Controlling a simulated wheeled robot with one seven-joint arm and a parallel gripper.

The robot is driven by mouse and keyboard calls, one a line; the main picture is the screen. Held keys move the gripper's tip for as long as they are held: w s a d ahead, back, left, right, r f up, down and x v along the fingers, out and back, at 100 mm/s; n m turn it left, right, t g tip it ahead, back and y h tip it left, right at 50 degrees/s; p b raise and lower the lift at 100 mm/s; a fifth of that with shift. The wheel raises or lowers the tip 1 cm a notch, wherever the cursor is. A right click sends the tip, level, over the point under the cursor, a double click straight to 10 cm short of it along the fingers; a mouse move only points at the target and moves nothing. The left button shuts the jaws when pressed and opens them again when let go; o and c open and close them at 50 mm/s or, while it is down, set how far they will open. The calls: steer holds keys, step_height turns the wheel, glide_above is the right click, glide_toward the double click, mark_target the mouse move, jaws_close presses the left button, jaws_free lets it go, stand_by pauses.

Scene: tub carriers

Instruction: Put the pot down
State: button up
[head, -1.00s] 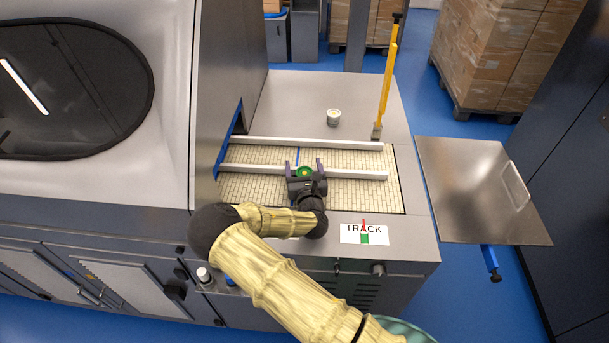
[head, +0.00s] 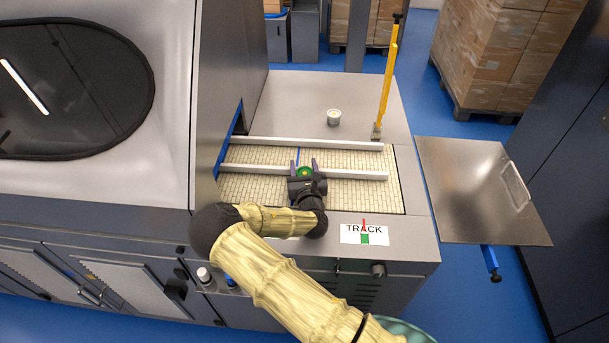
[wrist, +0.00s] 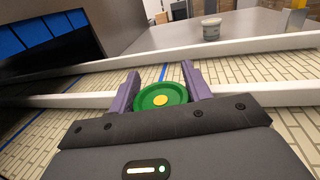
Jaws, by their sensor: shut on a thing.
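A pot with a round green top and yellow centre (head: 305,171) is between the purple fingers of my gripper (head: 304,165), over the tiled belt at the nearer rail. In the wrist view the green pot top (wrist: 161,97) shows between the two fingers (wrist: 160,88), which are shut on it. The pot's lower part is hidden, so I cannot tell whether it touches the belt. The belt (head: 350,193) is pale, with a blue line (head: 297,155) across it.
Two pale rails, a far rail (head: 340,144) and a near rail (head: 355,174), run along the belt. A small white pot (head: 334,117) stands on the steel top behind. A yellow post (head: 388,80) rises at the back right. A TRACK label (head: 364,234) is in front.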

mark_target(304, 167)
step_height(304, 167, up, 10)
steer(key=shift+b, duration=1.05)
steer(key=s+d+f+h, duration=0.1)
steer(key=s+d+f, duration=0.1)
steer(key=d, duration=0.4)
steer(key=s+d+f+m+h, duration=0.1)
steer(key=d+f, duration=0.1)
steer(key=d, duration=0.4)
steer(key=s+d+f+m+h, duration=0.1)
steer(key=s+d+f, duration=0.1)
steer(key=d, duration=0.4)
steer(key=shift+s+f, duration=0.3)
steer(key=shift+f, duration=0.05)
steer(key=shift+s+d, duration=0.15)
steer(key=shift+s, duration=0.25)
steer(key=shift+f, duration=0.15)
